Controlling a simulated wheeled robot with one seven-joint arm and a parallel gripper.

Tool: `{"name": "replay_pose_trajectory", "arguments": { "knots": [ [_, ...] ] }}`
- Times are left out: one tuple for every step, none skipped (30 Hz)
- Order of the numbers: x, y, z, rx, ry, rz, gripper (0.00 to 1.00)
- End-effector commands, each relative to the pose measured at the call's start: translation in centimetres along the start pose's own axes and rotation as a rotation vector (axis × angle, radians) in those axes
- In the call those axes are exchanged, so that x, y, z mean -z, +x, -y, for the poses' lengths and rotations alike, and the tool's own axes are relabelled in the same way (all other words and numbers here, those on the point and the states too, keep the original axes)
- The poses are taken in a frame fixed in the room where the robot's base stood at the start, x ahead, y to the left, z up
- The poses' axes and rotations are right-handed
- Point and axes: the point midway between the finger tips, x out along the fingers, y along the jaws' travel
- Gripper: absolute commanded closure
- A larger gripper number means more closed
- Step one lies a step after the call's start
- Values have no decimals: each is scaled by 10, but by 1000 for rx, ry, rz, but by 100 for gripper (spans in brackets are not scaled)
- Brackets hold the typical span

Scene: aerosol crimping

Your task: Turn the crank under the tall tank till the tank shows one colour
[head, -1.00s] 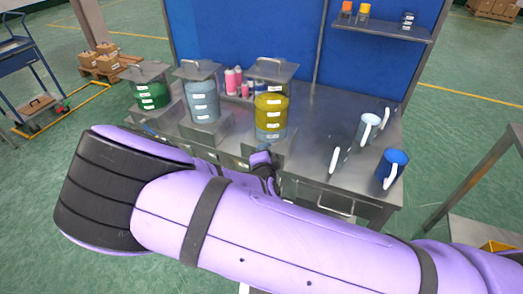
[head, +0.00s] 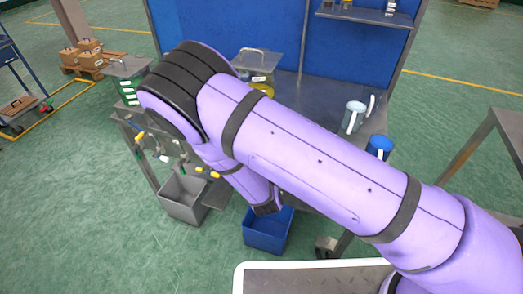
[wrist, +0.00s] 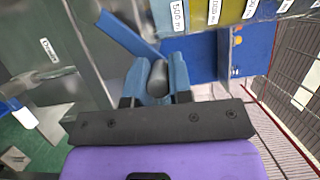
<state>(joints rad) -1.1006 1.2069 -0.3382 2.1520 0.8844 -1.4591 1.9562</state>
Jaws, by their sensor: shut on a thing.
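The tall tank is mostly hidden behind my arm in the head view; a yellow part (head: 262,87) shows beside the arm. In the wrist view the tank (wrist: 245,12) crosses the top, with a blue-grey band, a yellow band and white labels. My gripper (wrist: 159,73) has blue fingers, shut around a dark grey rounded grip (wrist: 158,76), apparently the crank's handle. The rest of the crank is largely hidden. The fingers are not clear in the head view, where my arm reaches down in front of the bench.
A green tank (head: 128,94) stands at the bench's left end. A pale jug (head: 352,117) and a blue jug (head: 379,146) stand at the right. A grey bin (head: 178,207) and a blue bin (head: 262,238) are below the bench front. A metal table (head: 508,125) stands far right.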

Motion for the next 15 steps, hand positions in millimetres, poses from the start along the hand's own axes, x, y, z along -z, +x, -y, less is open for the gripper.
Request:
{"name": "replay_pose_trajectory", "arguments": {
  "knots": [
    [0,2,-3,-5,-2,0,100],
    [1,2,-3,-5,-3,0,100],
    [1,2,-3,-5,-3,0,100],
    [1,2,-3,-5,-3,1,100],
    [0,1,-3,-5,-3,1,100],
    [0,1,-3,-5,-3,1,100],
    [0,1,-3,-5,-3,1,100],
    [0,1,-3,-5,-3,1,100],
    [0,1,-3,-5,-3,1,100],
    [0,2,-3,-5,-3,2,100],
    [0,2,-3,-5,-3,2,100],
    [0,2,-3,-5,-3,2,100],
    [0,2,-3,-5,-2,2,100],
    [0,2,-3,-5,-2,2,100],
    [0,2,-3,-5,-2,2,73]
  ]
}}
